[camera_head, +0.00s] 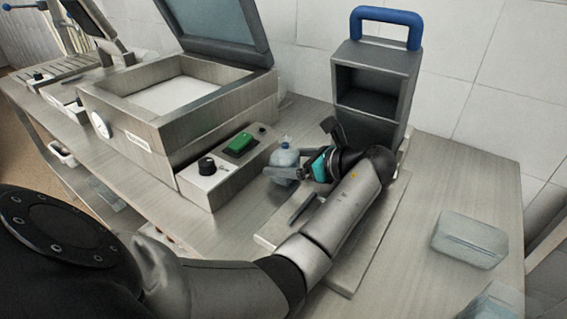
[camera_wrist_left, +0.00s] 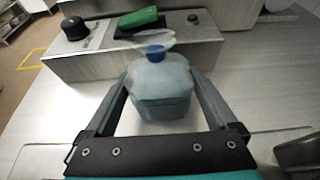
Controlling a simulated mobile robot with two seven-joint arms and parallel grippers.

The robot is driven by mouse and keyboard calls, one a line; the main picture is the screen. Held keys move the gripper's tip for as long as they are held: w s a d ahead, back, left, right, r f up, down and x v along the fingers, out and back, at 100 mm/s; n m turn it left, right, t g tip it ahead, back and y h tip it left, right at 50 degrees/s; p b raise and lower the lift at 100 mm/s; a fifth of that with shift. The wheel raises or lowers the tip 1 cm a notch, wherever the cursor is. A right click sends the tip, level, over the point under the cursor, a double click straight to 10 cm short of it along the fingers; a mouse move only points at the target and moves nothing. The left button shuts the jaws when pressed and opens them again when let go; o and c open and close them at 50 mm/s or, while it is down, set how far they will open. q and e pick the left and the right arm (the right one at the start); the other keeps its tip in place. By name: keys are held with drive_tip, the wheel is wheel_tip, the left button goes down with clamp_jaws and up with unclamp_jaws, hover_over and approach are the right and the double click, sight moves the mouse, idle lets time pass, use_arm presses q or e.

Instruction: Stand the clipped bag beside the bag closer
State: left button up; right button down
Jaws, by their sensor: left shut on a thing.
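The clipped bag (camera_wrist_left: 160,95) is a pale translucent bag with bluish contents and a blue clip round its neck. It stands upright between the two fingers of my left gripper (camera_wrist_left: 160,100), which is shut on it. In the head view the bag (camera_head: 286,157) is partly hidden by my left gripper (camera_head: 290,172). I cannot tell whether its base touches the table. The bag closer (camera_head: 376,85), a dark grey box with an open front and a blue handle, stands just behind my left wrist, its lower part hidden. My right gripper is not in view.
A steel machine (camera_head: 180,105) with a raised lid stands at the left, its control box (camera_head: 228,165) with a green switch close to the bag. A flat board (camera_head: 345,262) lies under my left arm. A pale translucent box (camera_head: 470,240) lies at the right.

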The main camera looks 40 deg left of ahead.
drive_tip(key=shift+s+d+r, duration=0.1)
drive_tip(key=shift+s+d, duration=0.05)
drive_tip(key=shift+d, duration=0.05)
use_arm(q)
drive_tip(key=o, duration=1.3)
drive_tip(key=shift+f, duration=0.1)
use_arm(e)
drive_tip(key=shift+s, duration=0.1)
use_arm(q)
drive_tip(key=shift+d+r, duration=0.2)
drive_tip(key=shift+r, duration=0.05)
drive_tip(key=d, duration=0.4)
drive_tip(key=w+d+p, duration=0.1)
drive_tip(key=d, duration=0.3)
drive_tip(key=d+p, duration=0.1)
drive_tip(key=d, duration=0.3)
drive_tip(key=shift+w+d+r, duration=0.15)
drive_tip(key=shift+w+d, duration=0.1)
drive_tip(key=shift+d, duration=0.1)
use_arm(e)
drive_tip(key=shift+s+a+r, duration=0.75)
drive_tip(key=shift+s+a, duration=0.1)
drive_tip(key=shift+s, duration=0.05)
